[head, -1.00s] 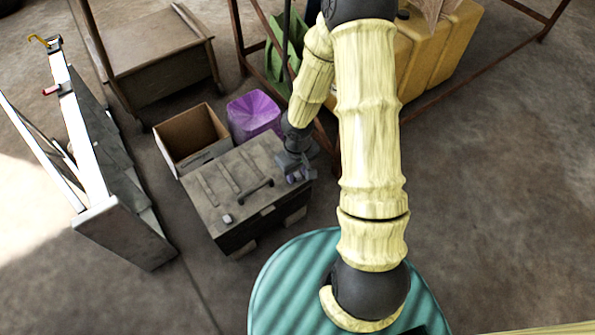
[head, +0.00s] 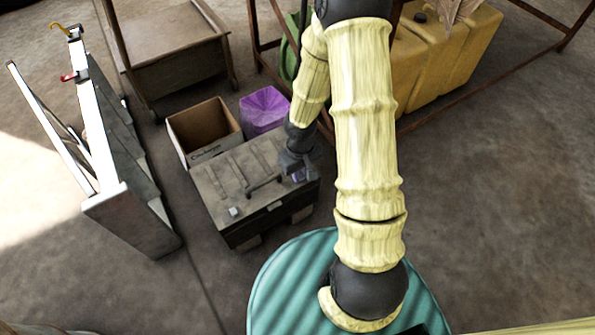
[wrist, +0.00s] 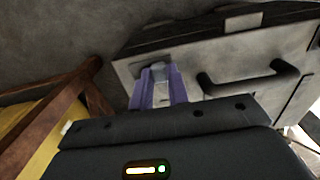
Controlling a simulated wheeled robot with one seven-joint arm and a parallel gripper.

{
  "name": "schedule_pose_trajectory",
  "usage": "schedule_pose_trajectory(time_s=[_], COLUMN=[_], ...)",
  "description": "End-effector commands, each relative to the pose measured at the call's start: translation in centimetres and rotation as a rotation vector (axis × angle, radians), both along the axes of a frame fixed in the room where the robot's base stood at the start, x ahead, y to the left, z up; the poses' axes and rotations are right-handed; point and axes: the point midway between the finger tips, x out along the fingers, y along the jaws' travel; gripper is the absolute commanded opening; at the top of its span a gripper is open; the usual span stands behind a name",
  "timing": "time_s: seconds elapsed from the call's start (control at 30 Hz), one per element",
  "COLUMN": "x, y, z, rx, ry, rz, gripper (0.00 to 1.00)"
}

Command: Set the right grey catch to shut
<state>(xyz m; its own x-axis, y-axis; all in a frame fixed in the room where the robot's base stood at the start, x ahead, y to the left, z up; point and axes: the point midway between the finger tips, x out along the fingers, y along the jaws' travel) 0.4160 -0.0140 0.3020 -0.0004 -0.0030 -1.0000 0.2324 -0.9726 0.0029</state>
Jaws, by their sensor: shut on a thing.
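The dark grey case (head: 222,190) stands on the floor with its lid down and a black handle (head: 265,184) on top. A small light grey catch (head: 233,211) is at its left end. My gripper (head: 298,173) is at the right end of the case and hides the right catch in the head view. In the wrist view, my gripper's purple fingers (wrist: 159,90) are shut on the right grey catch (wrist: 158,70), beside the handle (wrist: 250,80). The catch is partly covered, so I cannot tell whether it is raised or flat.
An open cardboard box (head: 203,130) and a purple container (head: 264,108) stand behind the case. A folded stepladder (head: 115,165) is at the left. A rusty frame (head: 480,80) and yellow tank (head: 440,50) are behind my arm. The floor at right is clear.

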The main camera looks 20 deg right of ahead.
Motion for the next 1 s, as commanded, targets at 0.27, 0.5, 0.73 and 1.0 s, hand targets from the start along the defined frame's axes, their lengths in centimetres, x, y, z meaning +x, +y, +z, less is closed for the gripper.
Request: schedule_pose_trajectory(time_s=[0.27,0.5,0.73,1.0], x=[0.0,0.0,0.0,0.0], y=[0.3,0.2,0.2,0.1], z=[0.0,0.0,0.2,2.7], rx=[0.006,0.005,0.003,0.003], ry=[-0.001,-0.001,-0.001,-0.001], rz=[0.001,0.001,0.0,-0.002], gripper=[0.0,0.4,0.4,0.4])
